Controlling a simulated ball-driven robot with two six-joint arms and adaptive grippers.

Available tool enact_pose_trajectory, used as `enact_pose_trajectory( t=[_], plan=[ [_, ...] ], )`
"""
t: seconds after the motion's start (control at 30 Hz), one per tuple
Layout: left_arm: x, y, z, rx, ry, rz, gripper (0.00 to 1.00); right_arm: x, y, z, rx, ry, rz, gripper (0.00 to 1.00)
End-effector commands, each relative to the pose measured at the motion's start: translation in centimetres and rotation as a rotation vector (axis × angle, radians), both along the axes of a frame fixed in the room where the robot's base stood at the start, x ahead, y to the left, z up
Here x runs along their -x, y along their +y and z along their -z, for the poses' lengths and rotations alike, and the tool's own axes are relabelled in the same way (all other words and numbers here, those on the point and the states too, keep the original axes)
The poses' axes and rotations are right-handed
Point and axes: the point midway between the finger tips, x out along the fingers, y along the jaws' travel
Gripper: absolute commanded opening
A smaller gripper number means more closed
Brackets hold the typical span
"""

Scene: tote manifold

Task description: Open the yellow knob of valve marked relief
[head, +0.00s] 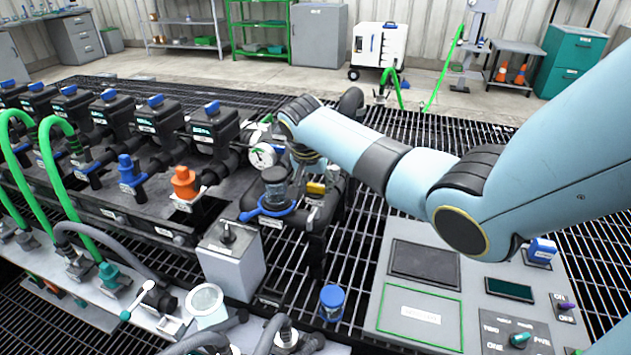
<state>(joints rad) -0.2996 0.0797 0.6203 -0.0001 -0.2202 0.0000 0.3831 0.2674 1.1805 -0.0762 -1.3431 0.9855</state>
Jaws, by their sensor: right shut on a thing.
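The yellow knob (316,187) is small and sits on the dark valve body at the right end of the manifold, near a round white gauge (263,155). My right gripper (310,172) reaches down over it from the right and is shut on it; the fingers are small and partly hidden by my wrist. Small white labels sit on the valves, but I cannot read the word relief on any of them. My left gripper is not in view.
An orange knob (184,182) and a blue knob (127,168) stand farther left. A grey control panel (421,264) lies at the right. A blue-lidded jar (332,301) stands on the grating.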

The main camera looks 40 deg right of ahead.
Motion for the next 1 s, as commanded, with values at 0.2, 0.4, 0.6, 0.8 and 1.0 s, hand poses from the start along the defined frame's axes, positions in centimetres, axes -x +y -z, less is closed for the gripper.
enact_pose_trajectory(
  t=[0.2, 0.4, 0.6, 0.8, 1.0],
  plan=[
    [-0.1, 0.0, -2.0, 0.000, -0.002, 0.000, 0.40, 0.2, -0.1, -0.4, 0.000, 0.002, -0.123, 0.12],
    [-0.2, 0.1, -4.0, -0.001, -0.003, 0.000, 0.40, 0.2, -0.2, -0.4, 0.000, 0.002, -0.299, 0.12],
    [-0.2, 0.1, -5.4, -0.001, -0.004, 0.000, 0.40, 0.2, -0.3, -0.4, 0.000, 0.001, -0.489, 0.12],
    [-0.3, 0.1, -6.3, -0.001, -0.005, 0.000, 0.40, 0.2, -0.3, -0.2, 0.001, 0.000, -0.677, 0.12],
    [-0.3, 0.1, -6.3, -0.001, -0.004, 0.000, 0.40, 0.2, -0.4, -0.1, 0.001, -0.002, -0.867, 0.12]
  ],
)
